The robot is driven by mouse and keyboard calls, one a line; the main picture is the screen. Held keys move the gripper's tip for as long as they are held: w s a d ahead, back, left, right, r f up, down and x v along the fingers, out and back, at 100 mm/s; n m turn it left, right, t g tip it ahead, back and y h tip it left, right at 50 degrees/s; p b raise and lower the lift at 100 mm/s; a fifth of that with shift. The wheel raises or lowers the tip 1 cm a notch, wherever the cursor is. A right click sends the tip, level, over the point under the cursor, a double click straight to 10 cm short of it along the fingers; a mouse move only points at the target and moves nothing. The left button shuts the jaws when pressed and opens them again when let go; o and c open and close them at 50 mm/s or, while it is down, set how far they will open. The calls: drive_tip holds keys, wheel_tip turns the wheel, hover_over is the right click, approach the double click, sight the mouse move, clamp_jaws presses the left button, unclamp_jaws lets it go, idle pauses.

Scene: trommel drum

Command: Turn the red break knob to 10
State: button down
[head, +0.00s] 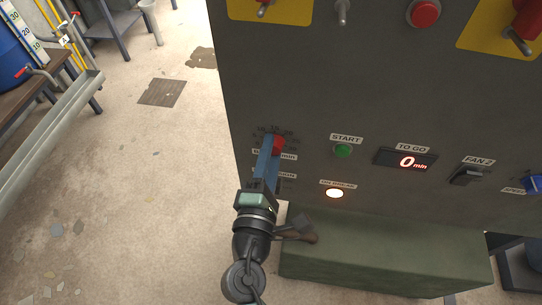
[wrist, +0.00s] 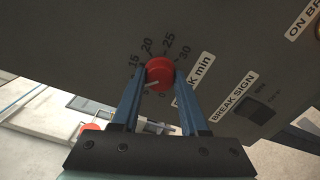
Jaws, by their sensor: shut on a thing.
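The red break knob (wrist: 159,73) sits on the dark panel, ringed by printed numbers. In the wrist view 15, 20, 25 and 30 are readable; the lower numbers are partly hidden by the fingers. A pale pointer mark shows on the knob's lower left edge, but I cannot read its exact setting. My gripper (wrist: 157,88) is shut on the knob, one blue finger on each side. In the head view the knob (head: 278,143) shows at the panel's lower left, with my gripper (head: 270,152) reaching up to it and covering part of its labels.
Right of the knob are a green START button (head: 343,151), a TO GO display (head: 406,160) reading 0 min, and a black FAN 2 switch (head: 466,175). A lit lamp (head: 335,193) sits below. A green box (head: 390,249) with a brush-like tool on it stands under the panel.

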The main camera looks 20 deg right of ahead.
drive_tip(key=shift+m, duration=0.4)
drive_tip(key=shift+c, duration=2.1)
unclamp_jaws()
drive_tip(key=b+v, duration=0.3)
drive_tip(key=v, duration=1)
